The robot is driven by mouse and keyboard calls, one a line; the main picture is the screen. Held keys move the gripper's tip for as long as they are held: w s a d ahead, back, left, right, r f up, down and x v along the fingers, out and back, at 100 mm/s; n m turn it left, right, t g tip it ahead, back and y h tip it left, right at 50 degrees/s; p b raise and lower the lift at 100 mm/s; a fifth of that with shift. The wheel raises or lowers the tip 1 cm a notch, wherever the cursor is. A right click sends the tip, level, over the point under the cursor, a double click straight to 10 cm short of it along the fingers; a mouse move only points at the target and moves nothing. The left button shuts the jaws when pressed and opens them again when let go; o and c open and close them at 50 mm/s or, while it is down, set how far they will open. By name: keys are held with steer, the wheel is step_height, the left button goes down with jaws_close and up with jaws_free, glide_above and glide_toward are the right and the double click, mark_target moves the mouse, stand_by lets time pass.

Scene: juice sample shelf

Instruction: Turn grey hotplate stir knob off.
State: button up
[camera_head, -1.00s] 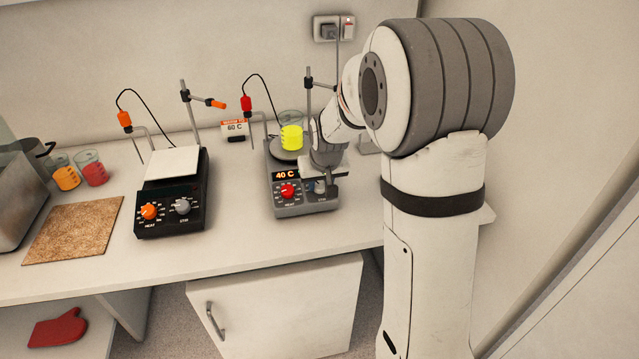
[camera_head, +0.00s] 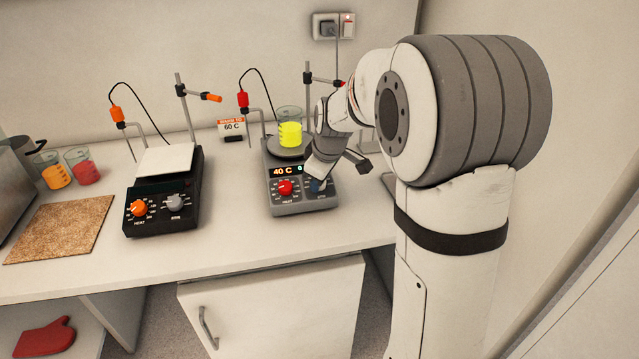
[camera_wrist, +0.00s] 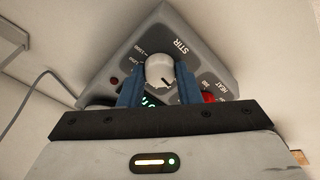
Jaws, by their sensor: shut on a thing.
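The grey hotplate (camera_head: 303,207) stands on the bench, with a red heat knob (camera_head: 285,188) at the left of its front panel and a lit display reading 40 C (camera_head: 284,171). A beaker of yellow liquid (camera_head: 290,134) is on its round plate. My gripper (camera_head: 318,185) is at the right of the panel, over the stir knob. In the wrist view my gripper (camera_wrist: 159,88) has its blue fingers on both sides of the white-grey stir knob (camera_wrist: 159,70), shut on it. The knob's dark pointer line shows.
A black hotplate (camera_head: 164,215) with an orange and a grey knob stands to the left. Beakers of orange (camera_head: 56,174) and red liquid (camera_head: 85,172) and a cork mat (camera_head: 58,229) lie farther left. A 60 C sign (camera_head: 232,128) stands behind.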

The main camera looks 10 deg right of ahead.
steer(key=shift+n+b, duration=0.3)
steer(key=shift+n, duration=0.4)
steer(key=o, duration=1)
steer(key=shift+c, duration=0.2)
steer(key=v, duration=0.7)
steer(key=shift+r, duration=0.4)
steer(key=shift+s, duration=0.2)
